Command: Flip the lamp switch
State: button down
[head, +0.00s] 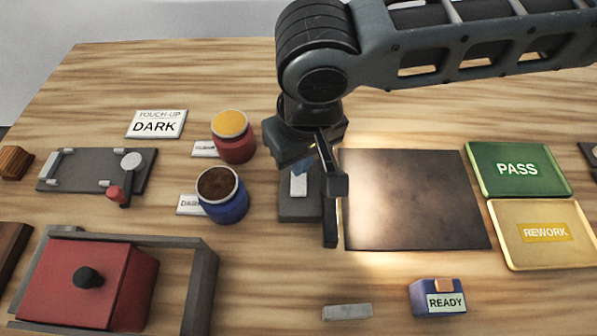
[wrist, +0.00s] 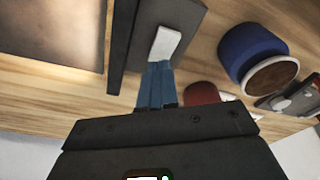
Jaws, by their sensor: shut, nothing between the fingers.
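The lamp switch is a white rocker (head: 299,186) on a dark grey base (head: 297,210), left of the brown mat. In the wrist view the rocker (wrist: 166,43) lies at the tips of my blue fingers. My gripper (head: 303,164) is shut and empty, pointing down over the far end of the rocker. The fingertips (wrist: 159,64) meet the rocker's edge in the picture; I cannot tell whether they touch it. A dark post with an arm (head: 329,215) stands just right of the switch. Warm light falls on the mat beside it.
The brown mat (head: 415,205) is bare. Left of the switch stand a blue jar (head: 226,208) and a red jar (head: 236,150). Green PASS (head: 517,170) and yellow REWORK (head: 543,252) trays lie right. A READY box (head: 437,297) sits in front.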

notch_tip(320, 180, up, 6)
jog(key=p, duration=0.4)
jog(key=shift+f+p, duration=0.25)
jog(key=shift+p, duration=0.05)
